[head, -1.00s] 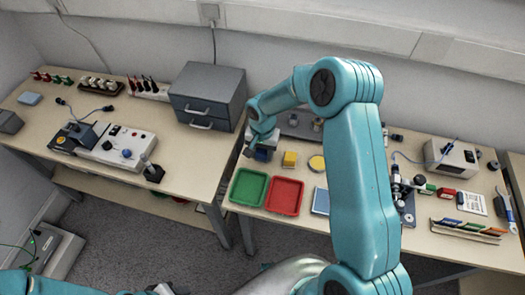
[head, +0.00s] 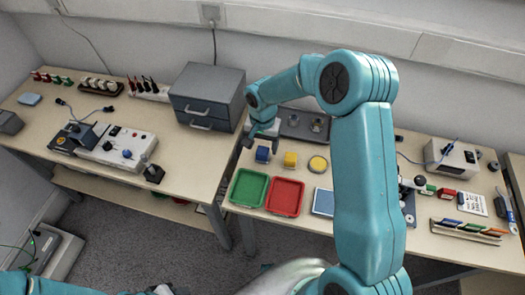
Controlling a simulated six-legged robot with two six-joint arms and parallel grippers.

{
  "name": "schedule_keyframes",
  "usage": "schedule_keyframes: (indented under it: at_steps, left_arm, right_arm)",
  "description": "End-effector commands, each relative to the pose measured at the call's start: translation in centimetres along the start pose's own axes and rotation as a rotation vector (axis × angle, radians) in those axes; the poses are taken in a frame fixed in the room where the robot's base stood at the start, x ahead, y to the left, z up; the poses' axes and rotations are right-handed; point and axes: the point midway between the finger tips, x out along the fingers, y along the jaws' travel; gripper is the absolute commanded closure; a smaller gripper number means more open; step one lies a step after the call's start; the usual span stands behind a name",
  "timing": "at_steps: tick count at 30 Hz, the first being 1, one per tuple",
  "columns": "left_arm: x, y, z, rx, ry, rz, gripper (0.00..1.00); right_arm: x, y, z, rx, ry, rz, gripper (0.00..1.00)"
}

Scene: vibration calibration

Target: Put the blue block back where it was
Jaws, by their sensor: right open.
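The blue block (head: 262,154) stands on the right-hand table, left of a yellow block (head: 290,159) and behind the green tray. My right gripper (head: 262,138) is just above and behind the blue block in the picture. Its jaws are open and hold nothing, and the block shows clear of them. My right arm reaches over the table and hides part of its middle. Of my left arm only a piece shows at the bottom left edge, and I cannot make out its jaws.
A green tray (head: 249,188) and a red tray (head: 285,197) lie at the table's front edge. A yellow disc (head: 318,164) and a blue pad (head: 323,202) are to the right. A grey drawer unit (head: 207,97) stands on the left table.

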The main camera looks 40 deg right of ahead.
Motion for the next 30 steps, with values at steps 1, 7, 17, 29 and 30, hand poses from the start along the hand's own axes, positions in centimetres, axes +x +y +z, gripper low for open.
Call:
schedule_keyframes:
  at_steps: [1,7,17,29,30]
  left_arm:
    - [0.1,0.0,0.0,0.0,0.0,0.0,0.57]
    - [0.1,-0.1,0.0,0.0,0.0,0.0,0.57]
    - [0.1,-0.1,0.0,0.0,0.0,0.0,0.57]
    - [0.1,-0.1,0.0,0.0,0.0,0.0,0.57]
    - [0.1,-0.1,0.0,0.0,0.0,0.0,0.57]
  right_arm:
    - [-1.3,-0.1,-0.1,0.0,0.004,-0.004,0.3]
    - [-5.4,-0.1,0.0,0.0,0.003,-0.003,0.3]
    - [-7.5,0.0,0.0,0.0,-0.001,-0.001,0.3]
    - [-7.5,0.0,0.0,0.0,-0.001,-0.001,0.3]
    - [-7.5,0.0,0.0,0.0,-0.001,-0.001,0.3]
